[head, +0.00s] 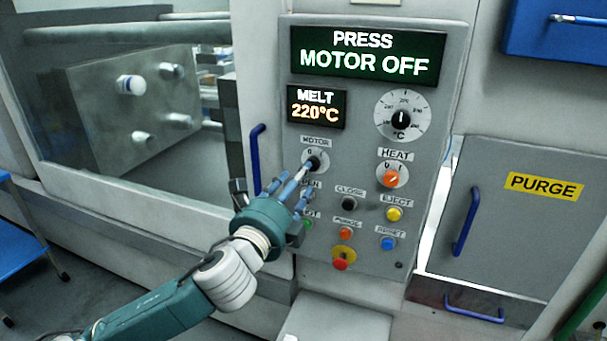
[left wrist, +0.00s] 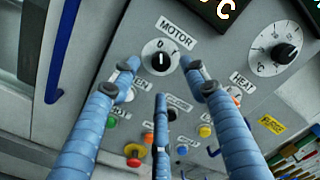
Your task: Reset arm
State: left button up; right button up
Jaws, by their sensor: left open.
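My left gripper (head: 288,186) has blue fingers and a teal palm. It is in front of the grey control panel (head: 454,60), near the MOTOR knob (head: 314,162). In the left wrist view my left gripper (left wrist: 162,78) has its fingers spread apart, with nothing between them. The MOTOR knob (left wrist: 160,56) is black on a white dial and its white mark points up towards 0. It shows just beyond the fingertips; I cannot tell whether they touch it. The fingers partly hide the buttons below. My right gripper is in neither view.
The display (head: 368,52) reads PRESS MOTOR OFF; the small one (head: 316,107) reads MELT 220°C. The HEAT knob (head: 391,177) and several coloured buttons are close by. Blue handles stand left (head: 255,158) and right (head: 466,222) of the panel. A PURGE door (head: 525,230) is at right.

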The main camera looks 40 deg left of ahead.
pick_arm(q)
jog(key=shift+s, duration=0.2)
dwell(0.4)
